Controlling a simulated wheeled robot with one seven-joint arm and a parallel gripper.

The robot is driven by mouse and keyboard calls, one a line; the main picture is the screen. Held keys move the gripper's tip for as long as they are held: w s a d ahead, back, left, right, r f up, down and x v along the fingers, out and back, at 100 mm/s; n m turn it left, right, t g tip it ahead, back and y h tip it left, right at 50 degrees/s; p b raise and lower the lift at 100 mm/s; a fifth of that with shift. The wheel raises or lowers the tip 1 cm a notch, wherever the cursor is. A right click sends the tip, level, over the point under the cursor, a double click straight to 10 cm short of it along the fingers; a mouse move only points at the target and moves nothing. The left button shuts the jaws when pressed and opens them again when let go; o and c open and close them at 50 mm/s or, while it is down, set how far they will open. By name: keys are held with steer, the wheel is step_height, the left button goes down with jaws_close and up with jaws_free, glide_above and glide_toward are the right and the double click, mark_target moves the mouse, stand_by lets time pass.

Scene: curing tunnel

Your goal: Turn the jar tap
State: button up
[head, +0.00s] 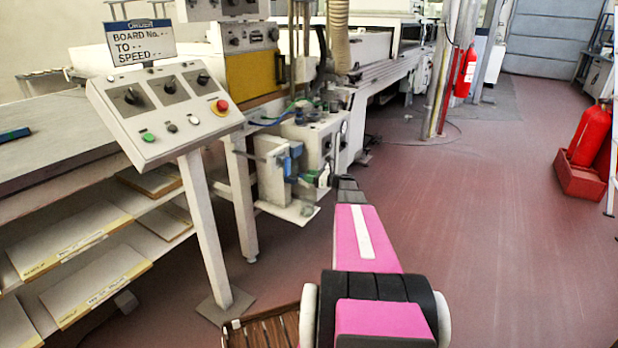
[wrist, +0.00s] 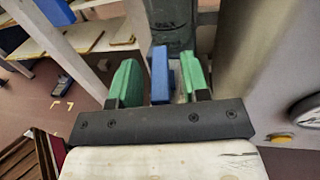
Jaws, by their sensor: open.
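In the wrist view my gripper (wrist: 160,80) is open, with one green finger on each side of a narrow blue piece that looks like the tap's handle (wrist: 160,76). A small gap shows on the left of the blue piece and a narrower one on the right. Just beyond it stands a dark grey-green jar (wrist: 172,24) with faint lettering, cut off by the top edge.
Another blue part (wrist: 55,11) shows at upper left in the wrist view. A pale panel with a round gauge (wrist: 308,112) stands close on the right. In the head view a control panel (head: 165,108) stands left; red extinguishers (head: 588,140) stand right. The floor (head: 490,220) between is clear.

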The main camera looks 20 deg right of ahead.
steer(key=shift+w+a, duration=0.2)
jaws_close()
steer(key=shift+w+d+n+g+y, duration=0.1)
steer(key=shift+n+g+y, duration=0.2)
steer(key=shift+w+n+g+y, duration=0.15)
steer(key=shift+n+g+y, duration=0.7)
steer(key=shift+g, duration=0.35)
steer(key=shift+n+g+y, duration=0.85)
steer(key=shift+n+g, duration=0.8)
steer(key=shift+g, duration=0.65)
